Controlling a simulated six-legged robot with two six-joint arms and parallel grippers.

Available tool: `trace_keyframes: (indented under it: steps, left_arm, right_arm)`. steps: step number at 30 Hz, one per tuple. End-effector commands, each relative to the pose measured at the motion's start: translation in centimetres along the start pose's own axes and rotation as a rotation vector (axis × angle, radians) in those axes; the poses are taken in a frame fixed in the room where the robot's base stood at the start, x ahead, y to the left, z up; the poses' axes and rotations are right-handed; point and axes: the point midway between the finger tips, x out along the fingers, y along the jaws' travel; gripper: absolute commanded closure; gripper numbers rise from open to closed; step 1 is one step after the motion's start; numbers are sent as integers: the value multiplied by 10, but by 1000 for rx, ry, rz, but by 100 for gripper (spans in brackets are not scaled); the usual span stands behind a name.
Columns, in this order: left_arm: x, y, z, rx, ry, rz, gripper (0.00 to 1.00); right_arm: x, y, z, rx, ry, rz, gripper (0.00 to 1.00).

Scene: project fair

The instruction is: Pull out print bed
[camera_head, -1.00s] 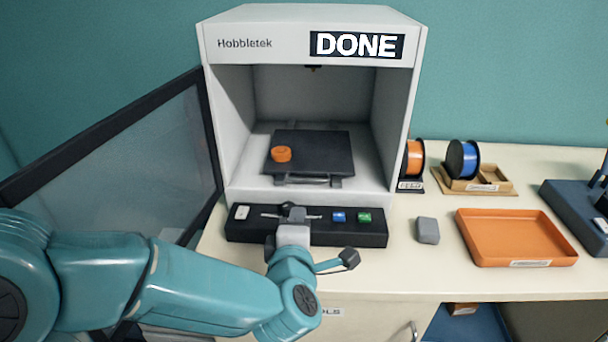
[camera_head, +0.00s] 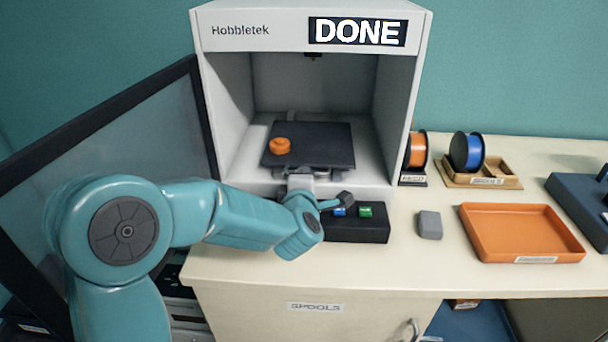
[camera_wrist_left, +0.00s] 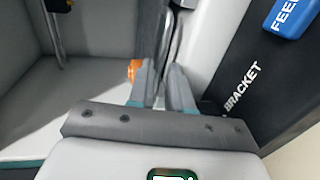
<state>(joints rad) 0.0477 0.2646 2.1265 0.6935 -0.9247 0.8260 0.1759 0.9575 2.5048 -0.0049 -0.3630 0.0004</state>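The print bed (camera_head: 325,138) is a dark plate low inside the white printer (camera_head: 225,110), with its front edge near the opening. A small orange ring-shaped print (camera_head: 280,146) lies on its left part. My left gripper (camera_head: 301,178) is at the bed's front, where the bed's handle is mostly hidden behind it. In the left wrist view the two grey fingers (camera_wrist_left: 165,80) stand close together, with a narrow dark gap between them. I cannot tell whether they grip the handle. An orange patch of the print shows beside the left finger. My right gripper is not in view.
The printer display (camera_head: 357,32) reads DONE. Its door (camera_head: 110,150) stands open at left. A dark button panel (camera_head: 358,228) lies below the opening. A grey block (camera_head: 429,225), an orange tray (camera_head: 525,208) and filament spools (camera_head: 467,152) are on the table at right.

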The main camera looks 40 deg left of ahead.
Motion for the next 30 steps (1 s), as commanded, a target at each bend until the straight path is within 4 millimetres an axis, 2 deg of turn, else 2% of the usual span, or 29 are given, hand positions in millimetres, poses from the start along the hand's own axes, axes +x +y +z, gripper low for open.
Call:
trace_keyframes:
  steps: [5, 13, 14, 15, 16, 30]
  left_arm:
    - [16, 1, -1, 0, 2, 0, 81]
    - [19, 0, 0, 0, 0, 0, 81]
    - [19, 0, 0, 0, 0, 0, 84]
    - [19, 0, 0, 0, 0, 0, 98]
    - [19, 0, 0, 0, 0, 0, 100]
    - [18, 1, -1, 0, 2, 0, 100]
  right_arm:
    - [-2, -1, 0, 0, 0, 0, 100]
    - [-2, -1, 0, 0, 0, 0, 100]
    - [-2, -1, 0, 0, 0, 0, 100]
    - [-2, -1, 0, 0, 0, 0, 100]
    - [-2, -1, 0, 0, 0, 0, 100]
    - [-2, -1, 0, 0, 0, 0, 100]
